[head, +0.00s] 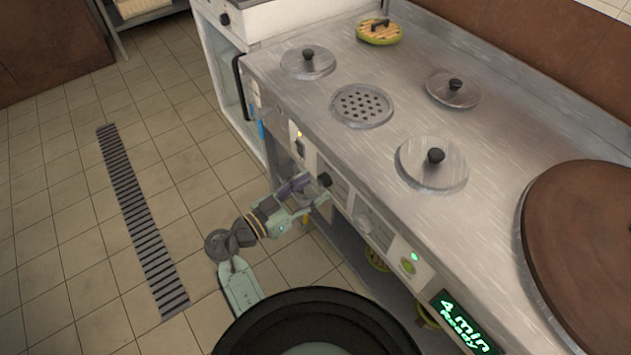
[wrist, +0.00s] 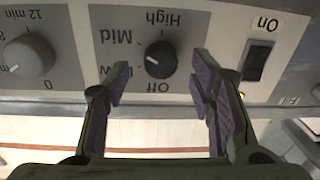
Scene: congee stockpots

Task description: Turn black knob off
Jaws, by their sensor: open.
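The black knob (wrist: 160,60) sits on a light panel in the wrist view, with upside-down labels High, Mid, Low and Off around it. In the head view, my gripper (head: 309,190) is at the stove's front panel, close to the black knob (head: 324,180).
A grey timer knob (wrist: 29,55) is left of the black knob in the wrist view, and a black On switch (wrist: 257,61) is right of it. The steel counter (head: 400,120) holds several lids. A green display (head: 466,322) reads "4 min Ready". The tiled floor (head: 80,220) is clear.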

